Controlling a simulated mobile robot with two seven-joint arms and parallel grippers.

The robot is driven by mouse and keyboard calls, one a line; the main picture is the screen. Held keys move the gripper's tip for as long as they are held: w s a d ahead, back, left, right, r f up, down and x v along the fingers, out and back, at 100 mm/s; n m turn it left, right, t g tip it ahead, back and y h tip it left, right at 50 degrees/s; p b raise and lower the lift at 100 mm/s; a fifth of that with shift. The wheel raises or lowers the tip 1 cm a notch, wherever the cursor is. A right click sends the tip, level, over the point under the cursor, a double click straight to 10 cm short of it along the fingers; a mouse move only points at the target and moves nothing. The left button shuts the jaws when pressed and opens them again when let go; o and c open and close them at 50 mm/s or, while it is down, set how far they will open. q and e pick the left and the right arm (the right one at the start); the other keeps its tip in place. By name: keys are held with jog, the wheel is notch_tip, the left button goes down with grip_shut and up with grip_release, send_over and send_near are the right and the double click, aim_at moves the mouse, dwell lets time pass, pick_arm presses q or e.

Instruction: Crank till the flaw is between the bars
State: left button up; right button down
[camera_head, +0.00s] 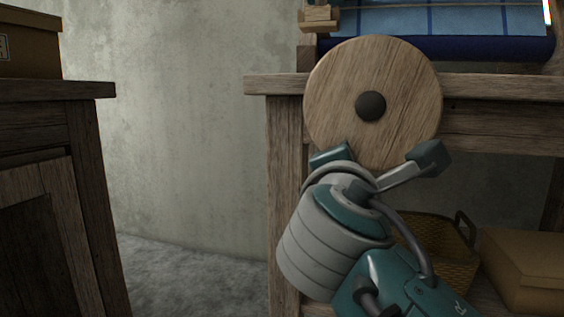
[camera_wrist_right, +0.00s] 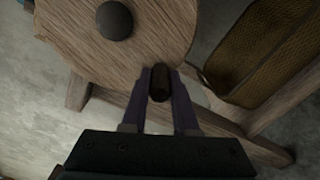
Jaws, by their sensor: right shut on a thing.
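The crank is a round wooden disc (camera_head: 335,80) with a dark hub, on the side of the wooden loom frame (camera_head: 480,88). In the right wrist view the disc (camera_wrist_right: 160,35) fills the top left, and its dark handle knob (camera_wrist_right: 159,83) stands near its lower edge. My right gripper (camera_wrist_right: 161,90) is shut on the knob, one finger on each side. Blue cloth (camera_head: 455,18) with darker stripes shows above a dark blue roll (camera_head: 470,47). I see no flaw on the visible cloth.
A wicker basket (camera_head: 440,245) and a cardboard box (camera_head: 525,265) sit low under the loom, right of my arm. A wooden cabinet (camera_head: 95,92) with a box (camera_head: 30,45) on it stands at left. Floor between cabinet and loom is clear.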

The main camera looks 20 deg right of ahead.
jog(key=c, duration=0.7)
grip_release()
jog(key=shift+s+a+p, duration=0.3)
jog(key=shift+s+p, duration=0.05)
jog(key=shift+s, duration=0.05)
jog(key=p+v, duration=0.3)
jog(key=v, duration=0.6)
